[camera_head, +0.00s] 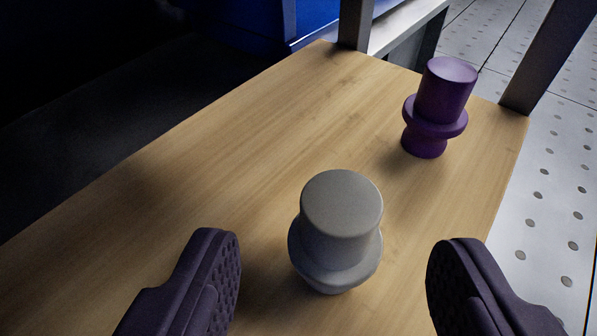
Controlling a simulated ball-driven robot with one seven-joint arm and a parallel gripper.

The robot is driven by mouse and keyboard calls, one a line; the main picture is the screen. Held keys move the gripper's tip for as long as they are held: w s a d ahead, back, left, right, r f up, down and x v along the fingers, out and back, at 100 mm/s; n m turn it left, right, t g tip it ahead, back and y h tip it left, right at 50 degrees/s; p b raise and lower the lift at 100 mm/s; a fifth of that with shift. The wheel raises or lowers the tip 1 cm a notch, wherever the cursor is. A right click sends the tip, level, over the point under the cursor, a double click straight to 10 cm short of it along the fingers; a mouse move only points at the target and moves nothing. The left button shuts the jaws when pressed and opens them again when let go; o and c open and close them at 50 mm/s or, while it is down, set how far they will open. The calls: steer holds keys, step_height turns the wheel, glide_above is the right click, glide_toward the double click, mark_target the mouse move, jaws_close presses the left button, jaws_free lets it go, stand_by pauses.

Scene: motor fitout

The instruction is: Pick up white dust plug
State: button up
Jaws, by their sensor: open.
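The white dust plug (338,228) stands upright on a wooden board, in the lower middle of the view. It looks light grey in this light, with a wide cylindrical top and a flange below it. My gripper (335,262) is open, with one dark padded finger to the left of the plug and one to the right. There is a clear gap between the plug and each finger. The fingers do not touch it.
A purple plug (440,105) of similar shape stands behind and to the right on the wooden board (230,150). Dark metal posts (555,55) rise at the board's far corners. A perforated light floor lies to the right. The board's left side is bare.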

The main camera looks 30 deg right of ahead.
mark_target(341, 233)
steer(key=b+x, duration=0.2)
steer(key=x, duration=0.3)
steer(key=shift+d+f, duration=0.2)
steer(key=shift+f, duration=0.05)
steer(key=shift+w+d+f+b, duration=0.1)
steer(key=shift+w+d+b, duration=0.2)
steer(key=shift+w, duration=0.05)
steer(key=c, duration=1.1)
